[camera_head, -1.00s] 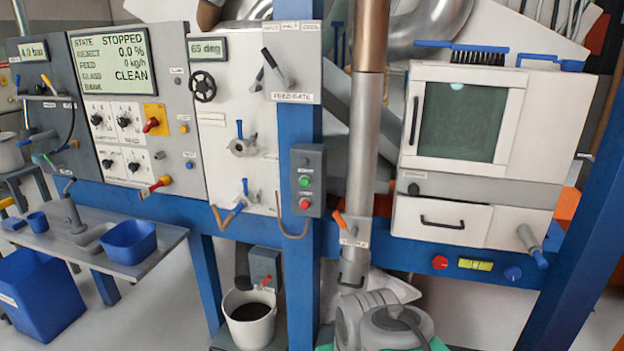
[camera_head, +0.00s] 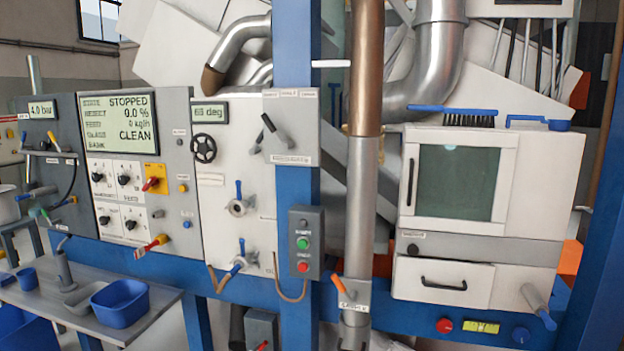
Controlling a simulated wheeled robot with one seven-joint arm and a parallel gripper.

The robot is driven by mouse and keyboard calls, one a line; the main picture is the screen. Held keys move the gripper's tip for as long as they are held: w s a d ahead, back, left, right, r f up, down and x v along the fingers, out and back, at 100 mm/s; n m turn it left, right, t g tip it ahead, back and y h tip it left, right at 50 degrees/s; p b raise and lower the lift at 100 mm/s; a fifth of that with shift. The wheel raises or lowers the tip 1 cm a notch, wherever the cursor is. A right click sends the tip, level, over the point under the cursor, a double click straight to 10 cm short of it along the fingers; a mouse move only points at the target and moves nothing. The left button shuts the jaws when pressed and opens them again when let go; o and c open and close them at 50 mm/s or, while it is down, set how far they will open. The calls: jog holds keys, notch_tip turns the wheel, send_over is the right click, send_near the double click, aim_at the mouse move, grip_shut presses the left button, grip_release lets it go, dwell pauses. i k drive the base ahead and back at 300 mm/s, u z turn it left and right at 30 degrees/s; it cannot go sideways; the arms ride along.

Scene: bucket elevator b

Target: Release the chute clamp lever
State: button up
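A vertical chute pipe (camera_head: 362,190), brown above and grey below, runs down the middle of the view. Near its lower end is an orange-handled lever (camera_head: 338,285), tilted up to the left, beside a small white label (camera_head: 354,307) too small to read surely. This looks like the chute clamp lever, but I cannot confirm it. Below it the pipe runs toward the bottom edge of the picture. My gripper is not in view.
A blue post (camera_head: 297,175) with a green and red button box (camera_head: 304,243) stands just left of the pipe. A white cabinet (camera_head: 550,180) with a drawer is at right. Control panels (camera_head: 155,215) and a side table with a blue tub (camera_head: 121,302) are at left.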

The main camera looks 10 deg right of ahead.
aim_at(255, 150)
jog(key=k, duration=0.65)
jog(key=u, duration=0.55)
jog(key=i, duration=0.7)
jog(key=u, duration=0.85)
jog(key=i, duration=1.6)
jog(key=z, duration=0.25)
